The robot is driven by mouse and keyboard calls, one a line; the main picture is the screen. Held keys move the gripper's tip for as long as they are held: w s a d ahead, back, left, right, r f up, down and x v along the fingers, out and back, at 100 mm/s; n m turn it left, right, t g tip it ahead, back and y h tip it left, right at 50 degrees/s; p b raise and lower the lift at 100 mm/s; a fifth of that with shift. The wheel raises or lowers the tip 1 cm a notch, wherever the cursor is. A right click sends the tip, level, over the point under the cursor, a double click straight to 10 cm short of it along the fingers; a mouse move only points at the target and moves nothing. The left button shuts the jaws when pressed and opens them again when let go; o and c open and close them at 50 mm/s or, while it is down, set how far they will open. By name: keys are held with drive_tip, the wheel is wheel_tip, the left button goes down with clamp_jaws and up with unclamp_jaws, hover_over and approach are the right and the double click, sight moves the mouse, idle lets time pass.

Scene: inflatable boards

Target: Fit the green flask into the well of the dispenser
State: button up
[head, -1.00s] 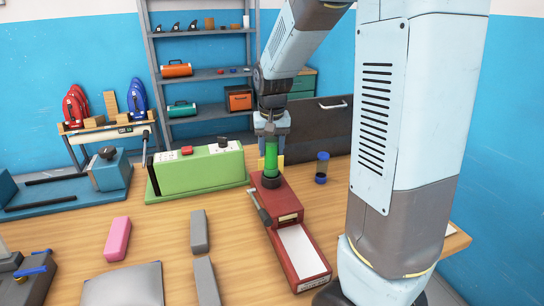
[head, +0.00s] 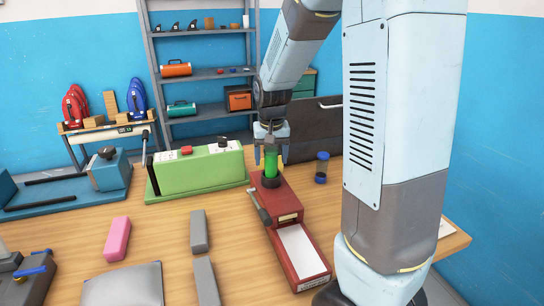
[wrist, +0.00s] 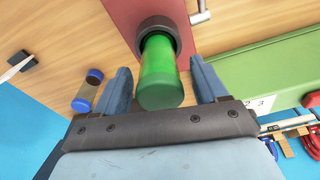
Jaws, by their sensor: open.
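The green flask (head: 271,160) stands upright at the far end of the red dispenser (head: 268,196). In the wrist view the flask (wrist: 160,72) has its lower end inside the dark ring of the well (wrist: 144,27). How deep it sits is hidden. My gripper (head: 270,152) is over the flask, pointing down. In the wrist view my gripper (wrist: 160,78) is open, one blue finger on each side of the flask, with a visible gap on both sides.
A blue-capped jar (head: 322,168) stands right of the dispenser. A green machine (head: 200,170) stands close on the left. A lever (head: 261,207) sticks out from the dispenser's left side. Grey blocks (head: 198,231) and a pink block (head: 117,239) lie at front left.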

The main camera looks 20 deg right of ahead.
drive_tip(key=r, duration=0.4)
drive_tip(key=s+r, duration=0.1)
drive_tip(key=r, duration=0.6)
drive_tip(key=shift+s+a+r, duration=0.1)
drive_tip(key=shift+s+r, duration=0.15)
drive_tip(key=shift+r, duration=0.15)
drive_tip(key=s+r+n+t, duration=0.1)
drive_tip(key=s+r+t, duration=0.1)
drive_tip(key=s, duration=0.9)
drive_tip(key=s+r+n+t, duration=0.1)
drive_tip(key=s+r+t, duration=0.1)
drive_tip(key=s, duration=0.8)
drive_tip(key=shift+s+d, duration=0.25)
drive_tip(key=shift+s, duration=0.1)
